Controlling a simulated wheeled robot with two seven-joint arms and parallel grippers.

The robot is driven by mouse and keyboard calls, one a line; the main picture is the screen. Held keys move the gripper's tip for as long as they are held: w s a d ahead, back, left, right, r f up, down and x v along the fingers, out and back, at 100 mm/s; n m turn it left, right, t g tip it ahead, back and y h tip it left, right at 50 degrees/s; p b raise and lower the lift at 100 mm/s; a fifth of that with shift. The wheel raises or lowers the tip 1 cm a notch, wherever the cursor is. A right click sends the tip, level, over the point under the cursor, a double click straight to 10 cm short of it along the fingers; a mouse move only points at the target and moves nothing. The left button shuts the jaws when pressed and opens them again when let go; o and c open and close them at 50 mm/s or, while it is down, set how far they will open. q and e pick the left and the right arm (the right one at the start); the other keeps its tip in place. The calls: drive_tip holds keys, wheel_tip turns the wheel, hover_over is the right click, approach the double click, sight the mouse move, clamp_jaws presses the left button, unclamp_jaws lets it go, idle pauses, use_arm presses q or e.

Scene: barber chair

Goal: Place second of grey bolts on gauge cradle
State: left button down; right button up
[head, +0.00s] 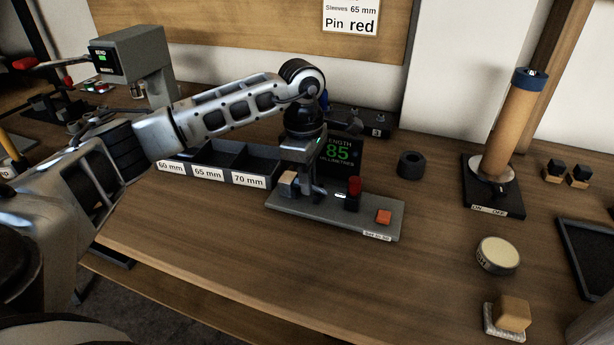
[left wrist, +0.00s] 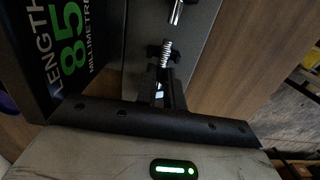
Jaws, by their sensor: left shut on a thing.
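My left gripper (head: 316,188) is low over the grey gauge base (head: 376,217), near its left end block. In the left wrist view its jaws (left wrist: 162,84) are shut on a grey threaded bolt (left wrist: 165,53). The bolt lies at a small black cradle piece (left wrist: 154,52); I cannot tell whether it rests in it. A shiny metal rod (left wrist: 176,13) lies in line beyond the bolt, apart from it. The gauge screen (head: 338,152) reads 85 millimetres. In the head view the gripper hides most of the bolt. My right gripper is not in view.
An orange button (head: 383,216) and a red-topped post (head: 354,186) are on the base. A black ring (head: 411,165) stands right.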

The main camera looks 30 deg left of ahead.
use_arm(q)
drive_tip(key=c, duration=1.5)
unclamp_jaws()
drive_tip(key=shift+a+r, duration=0.1)
drive_tip(key=shift+a, duration=0.05)
wheel_tip(320, 180, up, 12)
drive_tip(key=shift+a, duration=0.3)
drive_tip(key=shift+s, duration=0.15)
